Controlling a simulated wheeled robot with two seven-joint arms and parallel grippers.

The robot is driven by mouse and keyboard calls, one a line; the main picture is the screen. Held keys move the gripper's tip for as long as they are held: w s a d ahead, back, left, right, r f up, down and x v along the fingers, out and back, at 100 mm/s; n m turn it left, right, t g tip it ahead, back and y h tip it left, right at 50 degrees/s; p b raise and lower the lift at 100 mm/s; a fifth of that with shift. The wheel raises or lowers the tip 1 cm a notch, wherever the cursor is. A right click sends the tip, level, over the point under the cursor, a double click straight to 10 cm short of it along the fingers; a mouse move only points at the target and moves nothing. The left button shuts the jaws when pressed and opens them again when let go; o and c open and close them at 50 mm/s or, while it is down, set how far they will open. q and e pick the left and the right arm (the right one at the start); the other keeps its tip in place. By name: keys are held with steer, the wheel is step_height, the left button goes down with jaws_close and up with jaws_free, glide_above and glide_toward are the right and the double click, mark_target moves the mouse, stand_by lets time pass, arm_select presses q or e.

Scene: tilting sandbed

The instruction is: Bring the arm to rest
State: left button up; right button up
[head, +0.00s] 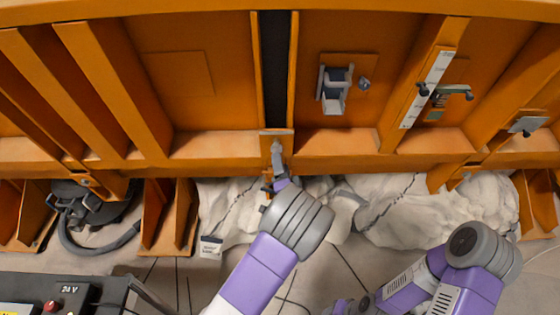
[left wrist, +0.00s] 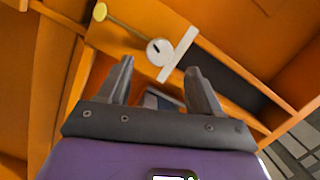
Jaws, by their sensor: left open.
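My left arm comes up from the bottom of the head view, and its gripper (head: 274,184) is at the lower edge of the orange sandbed frame (head: 215,148). A small grey fitting (head: 277,152) on the frame is just above it, close to the fingers. In the left wrist view the two fingers of my left gripper (left wrist: 160,70) are apart with nothing held between them. A pale round disc with a dark slot (left wrist: 158,52) and a white strip (left wrist: 180,54) are just beyond the fingertips; I cannot tell whether they touch. My right arm (head: 440,275) is bent at the lower right; its gripper is out of view.
A grey bracket (head: 334,92), a white scale strip (head: 428,88) and a dark-ended lever (head: 447,92) are on the frame. Pale rock-like lumps (head: 440,210) lie below it. A black coiled hose (head: 95,222) and a control box (head: 60,293) are at left.

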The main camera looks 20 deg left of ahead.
arm_select(q)
steer(key=s+a+f+n+g+h, duration=0.1)
steer(key=s+f+n+g+h, duration=0.25)
steer(key=f, duration=0.75)
steer(key=s+a+f+n+g+h, duration=0.15)
steer(key=s+f+g, duration=0.4)
steer(key=f, duration=0.55)
steer(key=s+d+f+n+g+h, duration=0.3)
steer(key=s+d+g, duration=0.1)
steer(key=s, duration=0.7)
steer(key=s+d+f+n+g+h, duration=0.3)
steer(key=s+d+h, duration=0.1)
steer(key=s, duration=0.7)
steer(key=shift+s+d+f+g+h, duration=0.2)
steer(key=shift+s+g+h, duration=0.1)
steer(key=shift+g, duration=0.1)
